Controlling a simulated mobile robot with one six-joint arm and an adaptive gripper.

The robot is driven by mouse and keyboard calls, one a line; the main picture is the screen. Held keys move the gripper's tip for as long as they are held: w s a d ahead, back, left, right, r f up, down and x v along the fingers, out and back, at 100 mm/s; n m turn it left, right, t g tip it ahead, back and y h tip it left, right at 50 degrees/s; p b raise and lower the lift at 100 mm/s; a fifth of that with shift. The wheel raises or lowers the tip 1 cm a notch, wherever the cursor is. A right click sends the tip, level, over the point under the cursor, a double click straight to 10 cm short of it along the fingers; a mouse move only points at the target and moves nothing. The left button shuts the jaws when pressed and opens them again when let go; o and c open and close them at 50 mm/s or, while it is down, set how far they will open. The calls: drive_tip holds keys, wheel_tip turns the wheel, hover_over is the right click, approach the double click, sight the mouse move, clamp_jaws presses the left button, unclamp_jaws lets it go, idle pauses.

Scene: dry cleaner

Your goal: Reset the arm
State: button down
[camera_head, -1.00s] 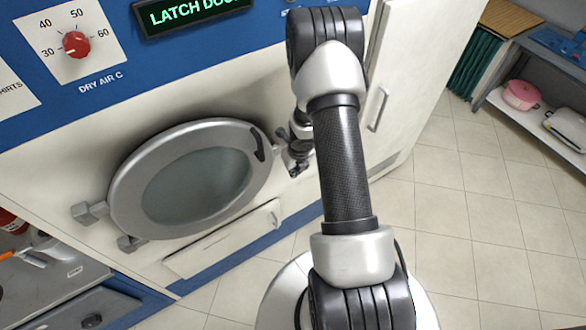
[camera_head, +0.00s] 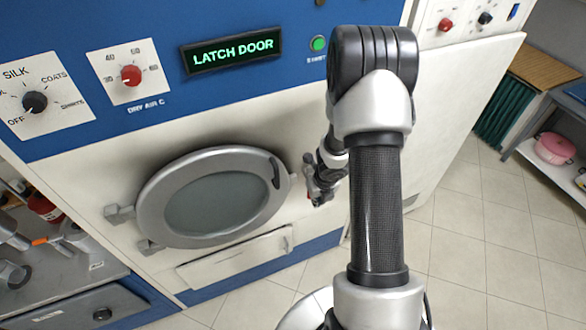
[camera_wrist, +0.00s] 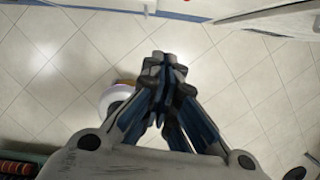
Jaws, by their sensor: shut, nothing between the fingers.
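My arm rises in the middle of the head view, in front of the machine. My gripper (camera_head: 312,192) is partly hidden behind the arm, just right of the round door. In the wrist view my gripper (camera_wrist: 165,68) has its fingertips together with nothing between them, over the tiled floor. The machine's round door (camera_head: 212,203) with a silver rim and grey glass looks closed or nearly so. A dark handle (camera_head: 275,172) sits at the door's right edge. The green display (camera_head: 232,50) reads LATCH DOOR.
A red dial (camera_head: 131,75) and a black dial (camera_head: 35,102) are on the blue panel. A green-lit button (camera_head: 319,43) is right of the display. A metal bench (camera_head: 60,290) with tools stands at left. A shelf with a pink pot (camera_head: 555,148) is at right. Tiled floor (camera_head: 470,235) lies open.

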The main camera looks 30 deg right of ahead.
drive_tip(key=w+d+r+m+t+h+b, duration=0.1)
drive_tip(key=w+r+m+t+h+b, duration=0.15)
drive_tip(key=r+m+b, duration=0.6)
drive_tip(key=s+a+r+m+h+b, duration=0.25)
drive_tip(key=s+r+m+b, duration=0.3)
drive_tip(key=m, duration=0.45)
drive_tip(key=s+a+f+m+y+b, duration=0.2)
drive_tip(key=s+a+m+b, duration=0.3)
drive_tip(key=s+a+m, duration=0.2)
drive_tip(key=s+a+f+m+y+b, duration=0.2)
drive_tip(key=s+a+m+y+b, duration=0.1)
drive_tip(key=s+a+m+b, duration=0.3)
drive_tip(key=s+a+m, duration=0.2)
drive_tip(key=s+a, duration=0.2)
drive_tip(key=shift+a+g, duration=0.2)
drive_tip(key=shift+g, duration=0.15)
drive_tip(key=shift+f+m, duration=0.1)
drive_tip(key=shift+m, duration=0.15)
